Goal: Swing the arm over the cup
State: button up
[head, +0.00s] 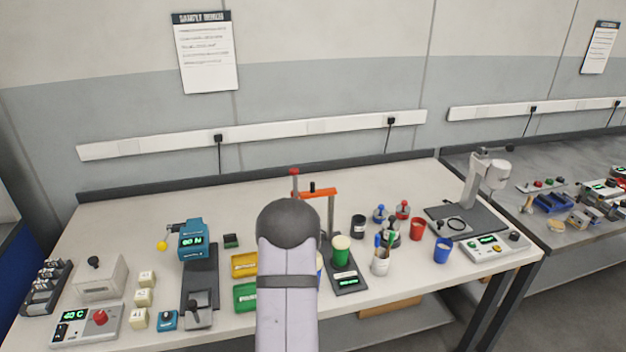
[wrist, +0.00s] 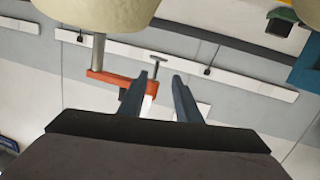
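Several cups stand on the bench in the head view: a red cup (head: 417,229), a blue cup (head: 443,250), a black cup (head: 358,227), a green cup (head: 341,250) on a black scale, and a white cup (head: 380,263) holding pens. The pictures do not show which one is meant. My arm stretches up the middle of the head view, left of these cups, and hides what is behind it.
A blue device (head: 193,240) and yellow and green trays are left. A grey stand (head: 470,190) rises at right. Free bench lies toward the back.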

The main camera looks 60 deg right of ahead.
jog(key=shift+s+a+f, duration=0.15)
jog(key=shift+s+a, duration=0.05)
jog(key=shift+a, duration=0.35)
jog(key=shift+a, duration=0.1)
dwell(0.5)
jog(key=b+v, duration=0.3)
jog(key=v, duration=0.4)
dwell(0.3)
jog(key=shift+s, duration=0.15)
